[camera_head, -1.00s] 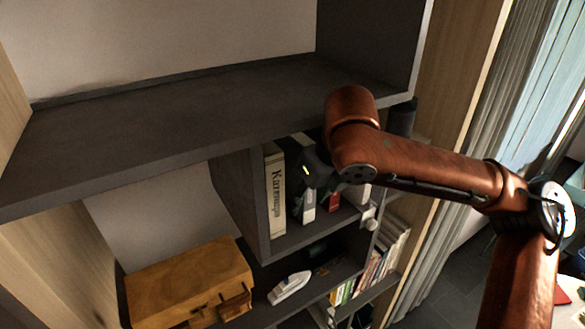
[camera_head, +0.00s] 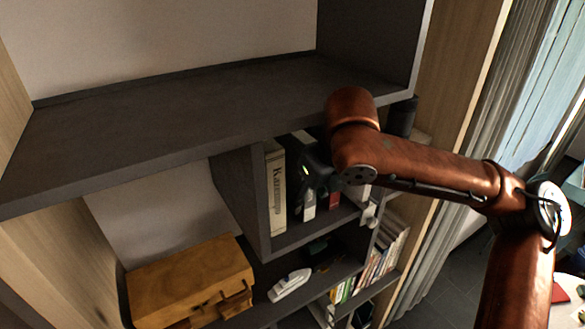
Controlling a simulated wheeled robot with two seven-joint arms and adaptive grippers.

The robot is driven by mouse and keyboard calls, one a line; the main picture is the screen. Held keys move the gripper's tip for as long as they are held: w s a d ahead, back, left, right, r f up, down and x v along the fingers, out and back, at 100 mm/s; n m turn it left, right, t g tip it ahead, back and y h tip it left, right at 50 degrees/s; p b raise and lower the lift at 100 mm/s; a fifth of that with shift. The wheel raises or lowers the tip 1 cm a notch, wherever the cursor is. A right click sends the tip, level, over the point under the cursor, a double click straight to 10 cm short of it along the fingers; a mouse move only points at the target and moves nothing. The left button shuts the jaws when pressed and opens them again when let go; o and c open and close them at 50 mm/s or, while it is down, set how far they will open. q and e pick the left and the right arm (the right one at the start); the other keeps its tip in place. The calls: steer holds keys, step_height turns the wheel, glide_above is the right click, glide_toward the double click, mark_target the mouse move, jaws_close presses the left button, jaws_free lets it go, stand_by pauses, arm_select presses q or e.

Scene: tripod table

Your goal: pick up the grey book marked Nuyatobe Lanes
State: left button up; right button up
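My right gripper (camera_head: 310,190) is dark and reaches into a shelf compartment from the right, in front of a row of upright books. My arm and the gripper hide much of the row, and whether its fingers are open or shut does not show. A pale book (camera_head: 308,208) shows partly below and behind the gripper. I cannot read its spine or tell whether it is the grey one marked Nuyatobe Lanes. I cannot tell if the gripper touches it. My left gripper is not in view.
A thick cream book (camera_head: 277,190) with dark lettering stands left of the gripper, and a red book (camera_head: 334,201) to its right. A dark shelf board (camera_head: 190,115) runs above. Lower down are a wooden box (camera_head: 190,280), a white model boat (camera_head: 290,284) and more books (camera_head: 375,270).

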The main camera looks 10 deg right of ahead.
jaws_close()
steer(key=shift+r, duration=0.4)
stand_by(0.5)
